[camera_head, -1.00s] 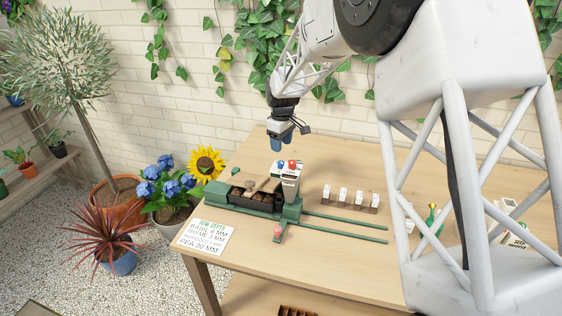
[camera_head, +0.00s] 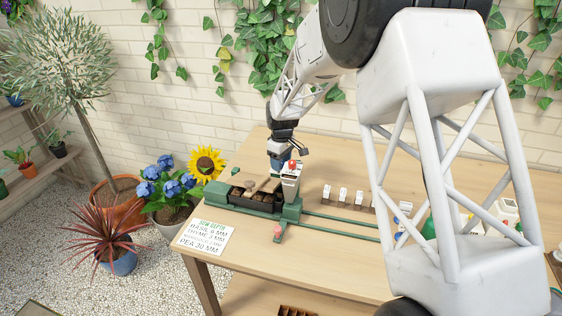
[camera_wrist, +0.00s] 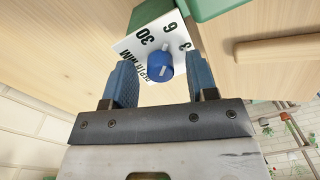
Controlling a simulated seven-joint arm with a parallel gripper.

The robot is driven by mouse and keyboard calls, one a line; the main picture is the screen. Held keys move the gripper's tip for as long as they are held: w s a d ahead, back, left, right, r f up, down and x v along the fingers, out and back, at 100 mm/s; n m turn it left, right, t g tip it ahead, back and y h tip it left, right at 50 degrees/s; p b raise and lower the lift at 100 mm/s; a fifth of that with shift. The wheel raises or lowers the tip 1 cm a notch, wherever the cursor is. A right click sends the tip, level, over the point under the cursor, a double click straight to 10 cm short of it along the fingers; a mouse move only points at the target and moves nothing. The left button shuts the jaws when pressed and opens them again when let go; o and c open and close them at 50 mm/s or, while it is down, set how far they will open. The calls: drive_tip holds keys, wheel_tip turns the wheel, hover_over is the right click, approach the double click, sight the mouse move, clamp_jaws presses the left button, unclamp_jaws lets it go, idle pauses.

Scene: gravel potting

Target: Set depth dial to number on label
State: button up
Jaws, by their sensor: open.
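A blue dial knob (camera_wrist: 160,68) sits on a white plate (camera_wrist: 133,44) marked DEPTH MM, with 30, 6 and 3 readable around it in the wrist view. The knob has a pale pointer mark; which number it points to is unclear. My gripper (camera_wrist: 159,62) is open, one blue finger on each side of the knob; contact cannot be told. A white sow-depth card (camera_head: 206,238) lists basil 6 mm, thyme 3 mm and pea 30 mm; the marigold line is hard to read.
A red knob (camera_head: 291,164) stands beside my gripper on the housing. A green planter unit with a dark tray (camera_head: 240,197) and green rails (camera_head: 340,225) is on the wooden table (camera_head: 330,268). Several small white labelled blocks (camera_head: 343,194) stand in a row to the right.

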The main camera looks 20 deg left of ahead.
drive_tip(key=c, duration=0.9)
drive_tip(key=shift+c, duration=0.2)
drive_tip(key=shift+m, duration=1.6)
drive_tip(key=o, duration=0.9)
drive_tip(key=shift+o, duration=0.2)
drive_tip(key=shift+r, duration=0.1)
